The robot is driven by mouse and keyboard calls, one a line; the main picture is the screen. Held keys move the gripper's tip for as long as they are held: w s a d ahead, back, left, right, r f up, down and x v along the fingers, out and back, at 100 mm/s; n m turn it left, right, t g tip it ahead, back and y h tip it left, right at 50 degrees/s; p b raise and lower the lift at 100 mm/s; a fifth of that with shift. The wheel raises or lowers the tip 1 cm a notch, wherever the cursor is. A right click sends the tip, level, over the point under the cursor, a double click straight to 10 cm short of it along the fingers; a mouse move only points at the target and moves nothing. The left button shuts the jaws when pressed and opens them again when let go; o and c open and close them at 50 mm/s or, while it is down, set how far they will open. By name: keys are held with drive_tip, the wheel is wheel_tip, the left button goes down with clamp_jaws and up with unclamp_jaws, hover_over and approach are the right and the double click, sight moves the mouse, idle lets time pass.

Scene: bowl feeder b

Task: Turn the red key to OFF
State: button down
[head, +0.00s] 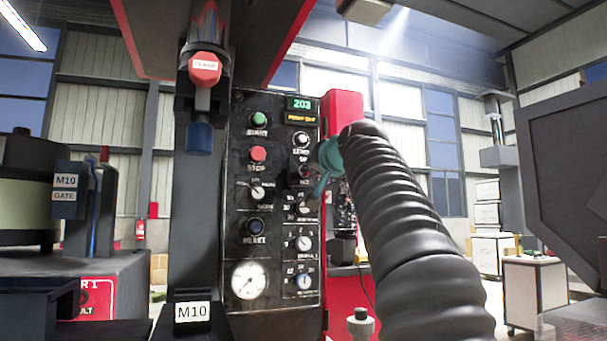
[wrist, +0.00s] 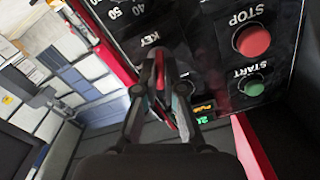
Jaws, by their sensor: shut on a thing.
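The red key is on the black control panel (head: 276,215), in the right-hand column of controls. In the wrist view the panel looks upside down, and a bit of the red key (wrist: 160,76) shows between the fingertips, near the KEY label. My gripper (wrist: 166,84) is shut on the key, with one finger on each side. In the head view my gripper (head: 318,180) reaches the panel's right edge from the right, and my dark ribbed arm covers what is behind it. The fingers hide most of the key, so I cannot tell which position it points to.
A green START button (head: 259,119) and a red STOP button (head: 258,154) are left of the key. More knobs and a gauge (head: 249,280) are lower.

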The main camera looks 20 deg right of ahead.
drive_tip(key=shift+n, duration=0.9)
drive_tip(key=n, duration=0.3)
drive_tip(key=shift+n, duration=0.4)
drive_tip(key=c, duration=1.2)
unclamp_jaws()
